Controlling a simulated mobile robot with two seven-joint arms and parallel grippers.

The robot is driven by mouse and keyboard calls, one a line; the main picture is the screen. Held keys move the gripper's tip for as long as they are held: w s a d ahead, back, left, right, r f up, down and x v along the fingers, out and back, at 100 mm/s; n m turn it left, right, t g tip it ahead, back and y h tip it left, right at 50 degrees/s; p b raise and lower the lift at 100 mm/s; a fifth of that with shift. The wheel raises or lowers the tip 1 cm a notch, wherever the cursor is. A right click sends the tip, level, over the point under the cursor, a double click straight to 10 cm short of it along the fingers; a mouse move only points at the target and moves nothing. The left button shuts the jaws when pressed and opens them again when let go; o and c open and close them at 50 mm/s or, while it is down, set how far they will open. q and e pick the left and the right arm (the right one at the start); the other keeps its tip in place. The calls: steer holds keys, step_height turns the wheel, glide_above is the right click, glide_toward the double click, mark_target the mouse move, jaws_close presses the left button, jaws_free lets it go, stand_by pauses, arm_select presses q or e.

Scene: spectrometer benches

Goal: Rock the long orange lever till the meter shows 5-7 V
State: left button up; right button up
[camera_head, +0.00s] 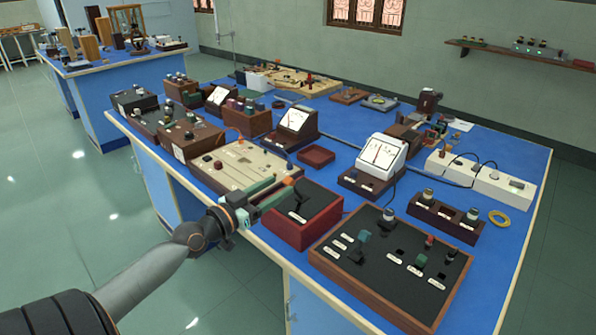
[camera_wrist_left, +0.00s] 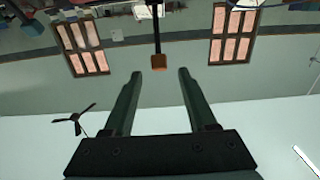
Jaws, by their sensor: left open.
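The long lever has a dark shaft and an orange block tip (camera_head: 288,181). It rises from a red-sided box with a black top (camera_head: 318,212) at the bench's front edge. My left gripper (camera_head: 282,187) is open over the box's left side, beside the orange tip. In the left wrist view the orange tip (camera_wrist_left: 158,62) lies centred just beyond my two open fingertips (camera_wrist_left: 160,73), apart from both. A white-faced meter (camera_head: 382,153) stands behind the box to the right; its needle is near mid-scale, but the numbers are too small to read. My right gripper is out of view.
A beige panel (camera_head: 246,166) lies left of the red box. A wide black-topped wooden switch board (camera_head: 388,272) stands close on its right. Two more meters (camera_head: 296,122) (camera_head: 218,97) stand further back. A small red tray (camera_head: 316,156) lies behind the box.

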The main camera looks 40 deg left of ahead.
mark_target(292, 179)
arm_select(q)
steer(key=shift+w+d+p, duration=0.2)
steer(key=shift+w+p, duration=0.05)
steer(key=shift+w, duration=1.75)
steer(key=shift+w+d+p, duration=0.2)
steer(key=shift+w+p, duration=0.05)
steer(key=shift+w, duration=1.7)
steer(key=shift+c, duration=0.4)
jaws_close()
